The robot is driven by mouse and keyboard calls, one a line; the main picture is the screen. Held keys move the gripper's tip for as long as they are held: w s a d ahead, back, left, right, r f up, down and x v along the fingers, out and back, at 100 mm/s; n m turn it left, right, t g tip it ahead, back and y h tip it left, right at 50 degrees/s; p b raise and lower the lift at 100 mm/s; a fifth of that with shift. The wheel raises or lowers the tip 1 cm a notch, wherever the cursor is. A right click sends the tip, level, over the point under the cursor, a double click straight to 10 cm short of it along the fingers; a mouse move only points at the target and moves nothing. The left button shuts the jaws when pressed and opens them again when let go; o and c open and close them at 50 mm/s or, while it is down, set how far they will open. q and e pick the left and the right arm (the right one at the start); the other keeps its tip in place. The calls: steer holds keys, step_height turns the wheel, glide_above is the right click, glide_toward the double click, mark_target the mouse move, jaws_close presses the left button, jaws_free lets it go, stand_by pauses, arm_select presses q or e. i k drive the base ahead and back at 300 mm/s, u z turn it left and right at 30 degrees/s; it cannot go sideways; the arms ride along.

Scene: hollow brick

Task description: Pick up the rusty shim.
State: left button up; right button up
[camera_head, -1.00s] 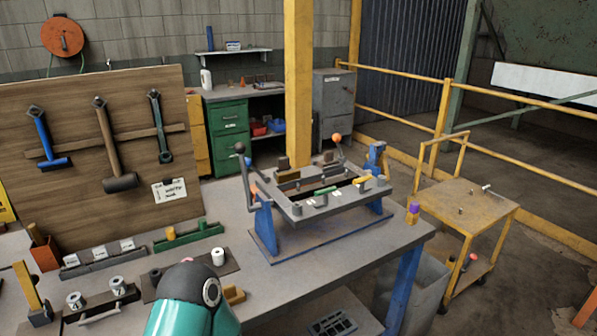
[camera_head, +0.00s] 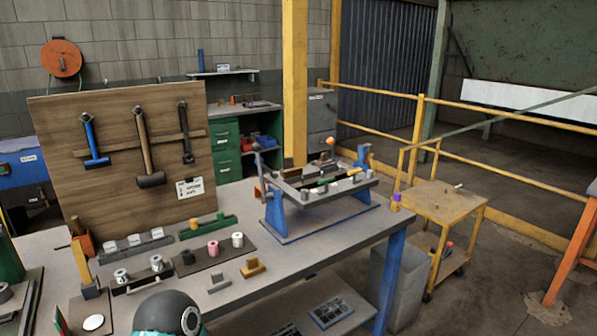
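I cannot make out a rusty shim for certain; the small parts are too small to identify. A blue-legged fixture (camera_head: 321,188) stands on the grey workbench (camera_head: 262,263) with several small pieces in its tray. A dark mat (camera_head: 225,254) holds a black, a pink and a white cylinder. Neither gripper is in view. Only a rounded dark and teal part of my own arm shows at the bottom edge.
A wooden tool board (camera_head: 118,165) with hanging hammers stands at the bench's back left. A yellow cart (camera_head: 436,203) with small items is to the right. A grey bin (camera_head: 392,285) stands between bench and cart. Yellow railings run behind. The bench front middle is fairly clear.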

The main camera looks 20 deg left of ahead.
mark_target(289, 162)
steer(key=u, duration=0.2)
steer(key=i, duration=0.85)
steer(key=z, duration=0.1)
